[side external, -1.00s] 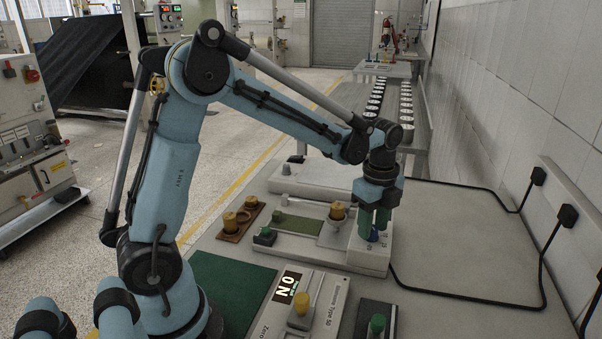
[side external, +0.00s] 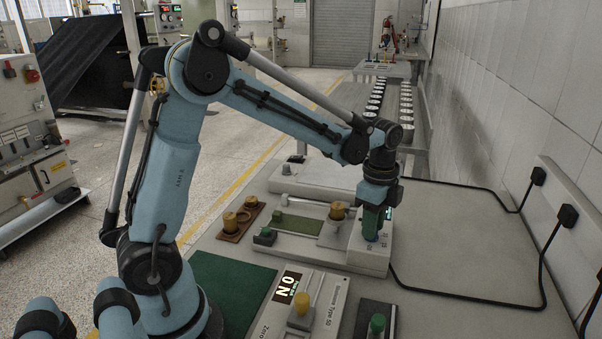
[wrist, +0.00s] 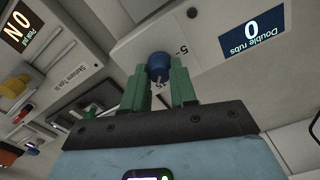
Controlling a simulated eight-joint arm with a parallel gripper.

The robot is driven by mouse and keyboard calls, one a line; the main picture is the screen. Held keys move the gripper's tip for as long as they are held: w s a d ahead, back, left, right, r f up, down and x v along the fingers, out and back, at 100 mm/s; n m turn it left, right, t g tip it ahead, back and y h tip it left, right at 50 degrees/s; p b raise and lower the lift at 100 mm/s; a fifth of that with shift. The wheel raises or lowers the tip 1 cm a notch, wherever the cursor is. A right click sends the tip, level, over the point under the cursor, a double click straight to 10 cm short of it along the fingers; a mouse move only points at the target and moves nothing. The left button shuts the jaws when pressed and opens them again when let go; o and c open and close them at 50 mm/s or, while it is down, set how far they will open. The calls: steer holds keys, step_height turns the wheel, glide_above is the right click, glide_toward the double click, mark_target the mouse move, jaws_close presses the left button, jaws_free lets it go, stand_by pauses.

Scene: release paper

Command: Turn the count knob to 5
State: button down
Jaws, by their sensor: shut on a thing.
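The blue count knob (wrist: 158,64) sits on a pale grey device panel (wrist: 200,42), between the green fingers of my gripper (wrist: 164,80) in the wrist view. My gripper is shut on it. A "5" with a tick is printed by the knob, and another mark beside it is partly covered by the fingers. A dark blue display (wrist: 252,28) reads "0" over "Double rubs". In the side view, my gripper (side external: 371,234) points down onto the device (side external: 352,256) and hides most of the knob.
A second device with a lit "ON" display (side external: 287,287) and a brass weight (side external: 301,304) stand in front. More brass weights (side external: 230,219) sit in a brown tray to the left. Black cables (side external: 470,292) run along the bench on the right, where the surface is otherwise clear.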

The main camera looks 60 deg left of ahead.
steer(key=n, duration=1.3)
steer(key=shift+n, duration=0.4)
steer(key=n, duration=1.3)
steer(key=c, duration=0.9)
jaws_free()
steer(key=shift+r, duration=0.1)
step_height(320, 180, up, 12)
